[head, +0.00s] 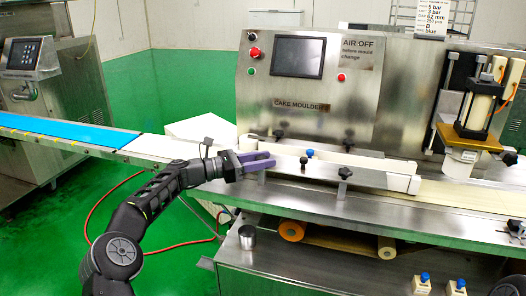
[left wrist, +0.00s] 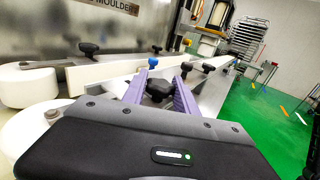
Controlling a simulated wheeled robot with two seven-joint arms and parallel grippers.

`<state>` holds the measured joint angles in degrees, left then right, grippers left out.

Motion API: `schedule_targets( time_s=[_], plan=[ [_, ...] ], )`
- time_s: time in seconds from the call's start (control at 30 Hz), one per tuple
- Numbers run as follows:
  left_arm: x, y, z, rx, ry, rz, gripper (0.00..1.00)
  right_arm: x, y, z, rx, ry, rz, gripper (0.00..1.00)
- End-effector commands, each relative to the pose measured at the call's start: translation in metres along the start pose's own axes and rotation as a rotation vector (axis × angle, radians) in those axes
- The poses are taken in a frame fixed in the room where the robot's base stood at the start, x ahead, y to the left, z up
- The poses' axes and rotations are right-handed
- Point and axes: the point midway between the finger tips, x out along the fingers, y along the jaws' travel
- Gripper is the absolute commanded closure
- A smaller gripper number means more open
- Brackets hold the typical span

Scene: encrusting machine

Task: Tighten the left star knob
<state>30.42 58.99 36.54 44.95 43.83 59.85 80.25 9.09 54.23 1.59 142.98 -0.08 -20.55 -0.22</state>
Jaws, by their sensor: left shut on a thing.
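My left gripper (head: 262,160) reaches in from the left over the front rail of the cake moulder, its purple fingers pointing right. In the left wrist view the gripper (left wrist: 160,80) is shut on a black star knob (left wrist: 158,91), with one finger on each side of it. I take this as the left star knob; in the head view the fingers hide it. Another black knob (head: 303,160) stands just right of the fingertips, and a further one (head: 345,172) lies along the rail. My right gripper is not in view.
A blue knob (head: 309,153) stands near the fingertips, behind the rail. A black knob (head: 279,134) is on the back guide. The control panel (head: 300,57) rises behind the conveyor. A blue belt (head: 55,130) runs in from the left. Open green floor lies below left.

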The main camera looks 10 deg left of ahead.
Motion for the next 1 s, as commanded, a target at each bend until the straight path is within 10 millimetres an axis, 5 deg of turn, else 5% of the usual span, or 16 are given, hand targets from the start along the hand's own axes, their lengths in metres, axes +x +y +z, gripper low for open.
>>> schedule_targets(
  time_s=[0.33,0.37,0.6,1.0],
  plan=[
    [0.0006,-0.0006,-0.0022,0.000,0.002,-0.003,1.00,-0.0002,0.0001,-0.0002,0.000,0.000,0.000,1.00],
    [0.0006,-0.0006,-0.0022,0.000,0.003,-0.003,0.64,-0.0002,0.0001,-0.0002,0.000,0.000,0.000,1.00],
    [0.0004,-0.0003,-0.0012,0.000,0.001,-0.002,0.44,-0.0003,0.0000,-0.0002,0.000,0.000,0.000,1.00],
    [-0.0088,0.0010,-0.0002,0.000,0.001,0.001,0.44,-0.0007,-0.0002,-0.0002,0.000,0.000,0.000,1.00]
  ],
)
